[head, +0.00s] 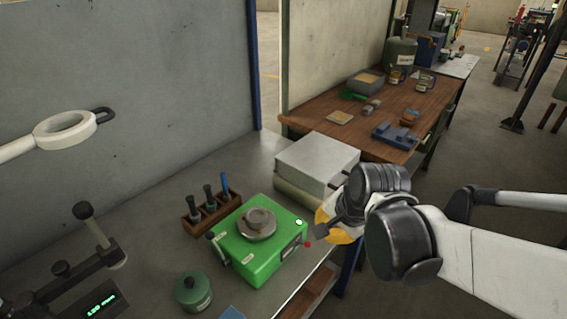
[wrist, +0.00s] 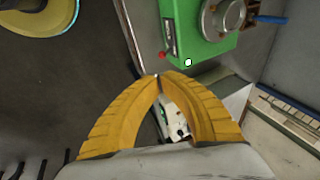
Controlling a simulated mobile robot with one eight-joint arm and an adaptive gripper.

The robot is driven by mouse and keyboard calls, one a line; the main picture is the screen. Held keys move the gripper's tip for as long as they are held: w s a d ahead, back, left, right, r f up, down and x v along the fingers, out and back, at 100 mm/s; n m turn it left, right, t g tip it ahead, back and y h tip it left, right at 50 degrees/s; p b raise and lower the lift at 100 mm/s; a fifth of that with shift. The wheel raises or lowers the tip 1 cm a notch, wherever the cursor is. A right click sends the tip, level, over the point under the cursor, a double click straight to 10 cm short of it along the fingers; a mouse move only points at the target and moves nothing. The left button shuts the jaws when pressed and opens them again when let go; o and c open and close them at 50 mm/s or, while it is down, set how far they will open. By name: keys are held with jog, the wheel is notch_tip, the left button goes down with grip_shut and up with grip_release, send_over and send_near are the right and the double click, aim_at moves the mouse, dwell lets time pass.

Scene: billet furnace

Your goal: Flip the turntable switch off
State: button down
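The turntable is a green box (head: 258,260) with a round grey platter (head: 257,224) on top, standing on a grey bench. It also shows at the top of the wrist view (wrist: 186,14). Its front side carries a dark panel (head: 291,249) with a red knob (head: 307,244) at the end. A small white round spot (head: 299,222) is at its near right corner. I cannot tell for certain which part is the switch. My gripper (wrist: 158,75) has yellow fingers with the tips together and nothing between them. It is right of the turntable, apart from it.
A tool rack (head: 207,212) stands behind the turntable and a green round container (head: 193,291) left of it. A light grey box (head: 316,163) is to the right on the bench. A wooden table (head: 405,101) stands farther back. Floor lies open beyond the bench's front edge.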

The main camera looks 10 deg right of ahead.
aim_at(304, 244)
jog(key=b+x, duration=0.5)
jog(key=x, duration=0.7)
jog(key=shift+s+f+b, duration=0.1)
jog(key=shift+b, duration=0.2)
jog(key=shift+s+d+f+t+y+b, duration=0.2)
jog(key=shift+f+t+y+b, duration=0.2)
jog(key=shift+t+b, duration=0.2)
jog(key=shift+s+d+f+b, duration=0.1)
jog(key=shift+s+f+b, duration=0.1)
jog(key=shift+f+b, duration=0.2)
jog(key=shift+s+f+b, duration=0.1)
jog(key=shift+f+b, duration=0.25)
jog(key=shift+f, duration=0.1)
jog(key=shift+s+d+f+b, duration=0.1)
jog(key=shift+f+b, duration=0.65)
jog(key=shift+f, duration=0.15)
jog(key=shift+r, duration=0.25)
jog(key=shift+r+p, duration=0.75)
jog(key=shift+p, duration=0.1)
